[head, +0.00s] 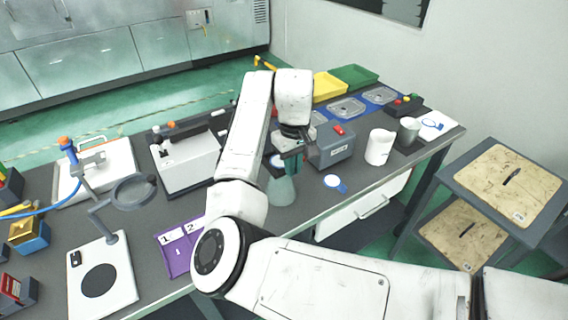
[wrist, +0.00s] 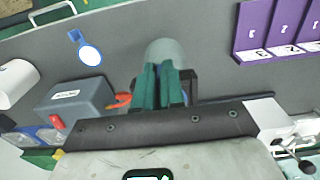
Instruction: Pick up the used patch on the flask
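A pale, cloudy conical flask (head: 280,191) stands on the dark bench, and it also shows in the wrist view (wrist: 165,50) just beyond my fingers. A small pale round patch with a bluish edge (head: 276,161) shows at the flask's top, partly hidden by my gripper. My gripper (head: 289,163) points down at the flask's top. In the wrist view its green fingers (wrist: 159,68) stand close together, overlapping the flask's outline. I cannot tell whether they touch the flask or hold the patch.
Another round white patch with a blue tab (head: 333,182) lies on the bench to the right. A grey box (head: 332,146) with a red part stands close behind the gripper. A white cup (head: 379,147) stands farther right. A purple numbered board (head: 180,246) lies left.

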